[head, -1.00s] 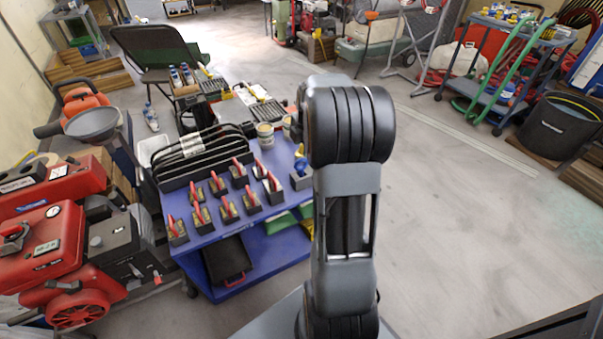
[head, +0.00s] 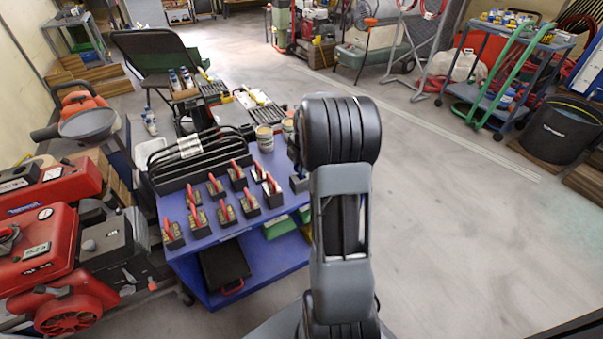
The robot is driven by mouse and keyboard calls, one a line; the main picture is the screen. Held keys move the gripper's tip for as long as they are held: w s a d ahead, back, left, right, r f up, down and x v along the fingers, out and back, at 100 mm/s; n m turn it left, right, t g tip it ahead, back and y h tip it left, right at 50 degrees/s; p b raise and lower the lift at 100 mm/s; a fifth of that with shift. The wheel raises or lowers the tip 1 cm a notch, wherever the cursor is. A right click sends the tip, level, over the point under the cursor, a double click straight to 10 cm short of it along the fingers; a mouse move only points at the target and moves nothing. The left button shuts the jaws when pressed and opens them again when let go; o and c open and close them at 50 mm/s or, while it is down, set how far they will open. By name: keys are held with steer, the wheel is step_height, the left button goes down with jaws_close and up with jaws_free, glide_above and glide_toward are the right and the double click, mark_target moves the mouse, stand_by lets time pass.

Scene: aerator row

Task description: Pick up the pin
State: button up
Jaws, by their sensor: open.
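Several red upright pieces stand in dark blocks in two rows on a blue cart (head: 252,268). One red piece (head: 170,229) is at the front left, another (head: 225,210) is in the front row, and another (head: 270,183) is at the right. I cannot tell which of these is the pin. My arm rises in the middle of the head view, just right of the cart, and hides part of its right edge. My gripper is not visible, so its place relative to the pin cannot be seen.
A black wire rack (head: 192,150) and cans (head: 265,139) stand behind the blocks. A red machine (head: 50,250) crowds the cart's left side. A black bucket (head: 562,130) and a loaded trolley (head: 500,75) stand at the right. The floor right of my arm is clear.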

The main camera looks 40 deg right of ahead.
steer(key=shift+c, duration=0.2)
steer(key=shift+r, duration=0.1)
jaws_close()
